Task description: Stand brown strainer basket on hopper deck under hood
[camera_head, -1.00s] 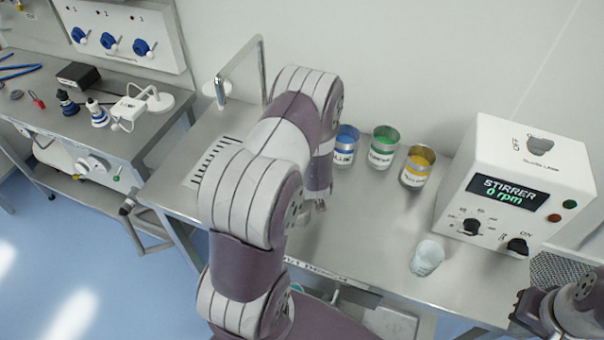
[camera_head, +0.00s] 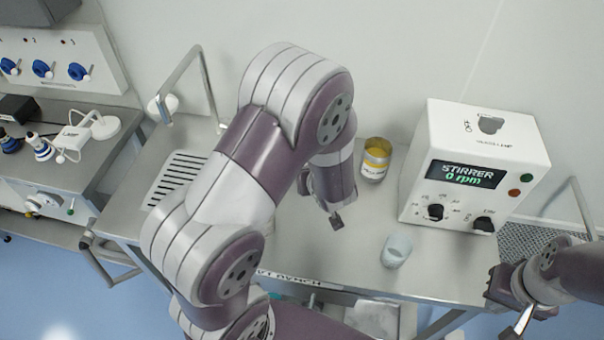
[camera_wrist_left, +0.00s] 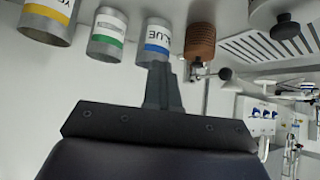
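A brown ribbed cylinder (camera_wrist_left: 200,42), which looks like the strainer basket, shows in the left wrist view beside a blue-labelled can (camera_wrist_left: 157,42). It does not show in the head view, where my left arm covers that part of the bench. My left gripper (camera_head: 336,220) points down over the steel bench. In the left wrist view its dark fingers (camera_wrist_left: 162,85) look together, with nothing seen between them; the brown cylinder is off to their right. My right gripper (camera_head: 508,298) is at the lower right, its fingers unclear. I cannot make out the hopper deck or hood.
A yellow-labelled can (camera_head: 375,160) stands behind my left gripper. A green-labelled can (camera_wrist_left: 107,36) shows in the wrist view. The stirrer box (camera_head: 470,170) is at right, a pale cup (camera_head: 396,250) before it. A slotted drain (camera_head: 178,175) lies left under a bent pipe (camera_head: 190,75).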

